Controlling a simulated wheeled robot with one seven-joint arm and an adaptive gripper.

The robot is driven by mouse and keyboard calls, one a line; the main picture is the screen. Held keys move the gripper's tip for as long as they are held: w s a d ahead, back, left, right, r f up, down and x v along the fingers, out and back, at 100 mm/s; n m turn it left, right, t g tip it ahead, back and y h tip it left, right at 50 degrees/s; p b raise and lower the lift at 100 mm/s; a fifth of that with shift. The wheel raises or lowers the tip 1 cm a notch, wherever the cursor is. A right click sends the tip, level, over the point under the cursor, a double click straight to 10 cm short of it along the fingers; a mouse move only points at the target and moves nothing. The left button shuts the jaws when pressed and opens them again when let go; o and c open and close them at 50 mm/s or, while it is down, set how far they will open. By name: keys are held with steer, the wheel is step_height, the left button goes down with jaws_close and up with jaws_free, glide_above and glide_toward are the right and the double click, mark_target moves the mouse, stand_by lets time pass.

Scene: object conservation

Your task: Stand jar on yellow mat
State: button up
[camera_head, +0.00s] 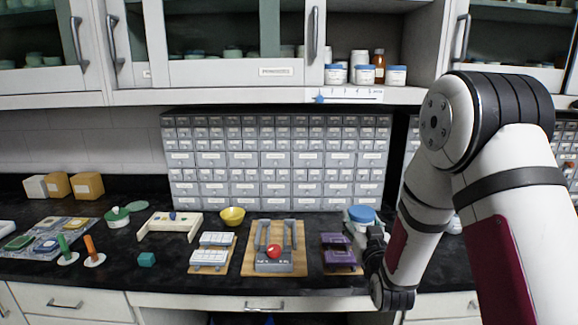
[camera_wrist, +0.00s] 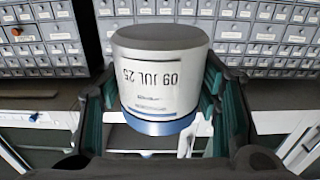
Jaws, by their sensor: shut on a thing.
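The jar is white with a blue lid (camera_head: 361,214) and is upright in the head view, at the right of the counter. It fills the middle of the wrist view (camera_wrist: 160,75), where its lid is at the bottom of the picture and its label is printed with a date. My gripper (camera_head: 369,233) is shut on the jar, with a finger on each side in the wrist view (camera_wrist: 160,105). I cannot tell whether the jar's base touches anything. I cannot make out a yellow mat for certain; a small yellow patch (camera_head: 76,224) shows on the patterned board at the far left.
A purple rack (camera_head: 341,252) stands just left of the jar. Drawer units (camera_head: 275,160) line the back under overhead cabinets.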

steer(key=s+f, duration=0.6)
steer(key=f, duration=0.5)
steer(key=shift+f, duration=0.1)
